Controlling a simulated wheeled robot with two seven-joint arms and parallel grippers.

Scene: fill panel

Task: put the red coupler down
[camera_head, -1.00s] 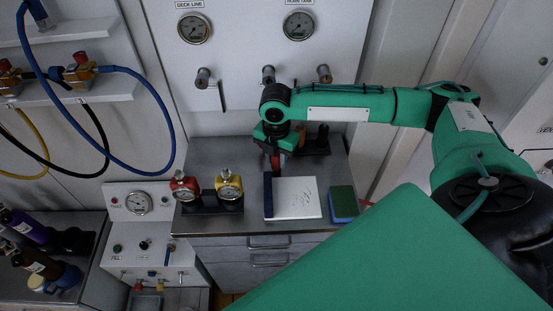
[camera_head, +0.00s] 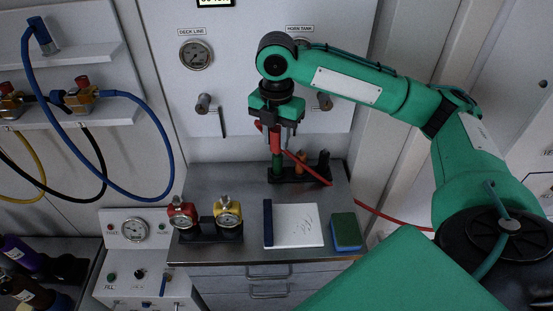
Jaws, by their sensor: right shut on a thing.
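The red coupler (camera_head: 274,140) hangs upright between the fingers of my right gripper (camera_head: 277,138), which is shut on it. A red hose (camera_head: 306,170) runs from it down and to the right. The gripper is above the back of the grey counter (camera_head: 222,178), in front of the wall panel. Directly below the coupler in the picture is a green coupler (camera_head: 277,162) in a dark rack (camera_head: 312,176). I cannot tell whether the red coupler touches it. My left gripper is not in view.
The rack also holds an orange piece (camera_head: 300,162) and a dark piece (camera_head: 324,160). In front are a white notebook (camera_head: 297,226), a green-and-blue sponge (camera_head: 346,231), a red regulator (camera_head: 182,212) and a yellow regulator (camera_head: 228,212). The counter's left rear is clear.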

